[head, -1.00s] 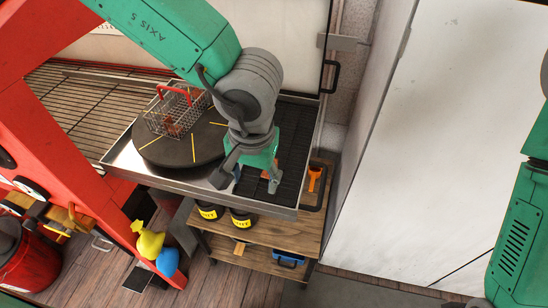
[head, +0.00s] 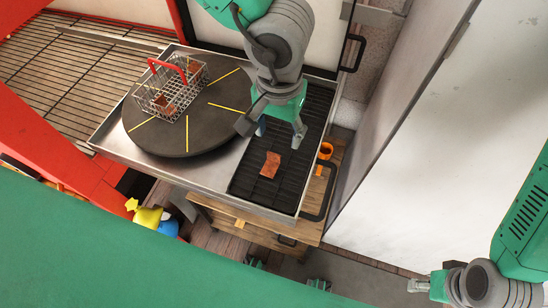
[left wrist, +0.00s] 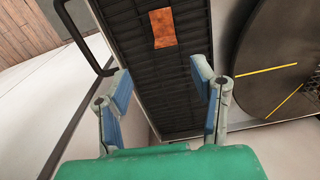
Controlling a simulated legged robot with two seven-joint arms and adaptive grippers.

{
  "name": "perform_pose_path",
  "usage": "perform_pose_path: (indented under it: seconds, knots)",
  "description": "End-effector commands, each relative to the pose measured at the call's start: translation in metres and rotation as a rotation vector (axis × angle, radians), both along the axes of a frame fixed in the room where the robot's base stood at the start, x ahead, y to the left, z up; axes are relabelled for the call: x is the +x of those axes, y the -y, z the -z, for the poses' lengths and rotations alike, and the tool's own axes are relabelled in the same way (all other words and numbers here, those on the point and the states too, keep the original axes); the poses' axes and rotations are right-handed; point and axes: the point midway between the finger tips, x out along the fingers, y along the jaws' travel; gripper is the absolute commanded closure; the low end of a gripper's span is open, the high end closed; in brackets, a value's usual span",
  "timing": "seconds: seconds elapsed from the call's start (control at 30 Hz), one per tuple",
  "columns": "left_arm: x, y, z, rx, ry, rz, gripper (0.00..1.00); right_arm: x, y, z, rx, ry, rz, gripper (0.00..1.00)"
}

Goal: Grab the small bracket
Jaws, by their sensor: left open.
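The small bracket, a flat copper-coloured piece (head: 270,164), lies on the black slatted grate at the right of the metal tray. It also shows near the top of the left wrist view (left wrist: 162,28), lying beyond the fingers and slightly left of the gap's middle. My left gripper (head: 271,132) is open and empty. In the head view its fingers are over the grate, just above the bracket in the picture; they do not hold it. My right gripper (head: 420,286) is at the lower right, far from the bracket; its jaw opening is unclear.
The metal tray (head: 110,143) also holds a dark turntable (head: 165,135) with yellow lines and a wire basket (head: 196,97) with copper-coloured pieces. An orange ring-shaped item (head: 326,150) sits right of the tray. A black handle (head: 326,192) rises at the tray's right edge.

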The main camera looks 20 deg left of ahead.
Motion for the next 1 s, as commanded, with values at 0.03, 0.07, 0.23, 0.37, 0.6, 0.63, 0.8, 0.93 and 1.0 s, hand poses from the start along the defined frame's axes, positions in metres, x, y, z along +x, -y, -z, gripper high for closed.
perform_pose_path:
  seconds: [0.03,0.07,0.23,0.37,0.6,0.63,0.8,0.93,1.0]
  knots:
    - [0.000,0.000,0.013,0.002,-0.004,0.002,0.48,0.000,0.000,0.003,0.000,0.000,0.000,0.60]
    - [0.000,0.000,0.018,0.002,-0.003,0.003,0.48,0.000,0.000,0.003,0.000,0.000,0.000,0.60]
    - [0.001,0.001,0.037,0.002,-0.001,0.001,0.48,0.000,0.000,0.005,0.000,0.000,0.000,0.60]
    - [0.000,0.000,0.044,0.002,-0.001,0.000,0.48,0.000,0.000,0.006,0.000,0.001,0.000,0.60]
    - [-0.003,-0.007,0.079,0.003,-0.002,0.002,0.48,0.000,0.000,0.009,0.000,0.001,0.000,0.60]
    - [-0.003,-0.008,0.083,0.003,-0.003,0.002,0.48,0.000,0.000,0.010,0.000,0.001,0.000,0.60]
    - [-0.002,-0.007,0.093,0.001,-0.001,0.001,0.48,0.000,0.000,0.011,0.000,0.001,0.000,0.60]
    - [-0.002,-0.008,0.092,0.000,0.000,0.000,0.48,0.000,0.000,0.011,0.000,0.001,0.000,0.60]
    - [-0.003,-0.008,0.092,0.000,0.000,0.000,0.52,0.000,0.000,0.011,0.000,0.001,0.000,0.60]
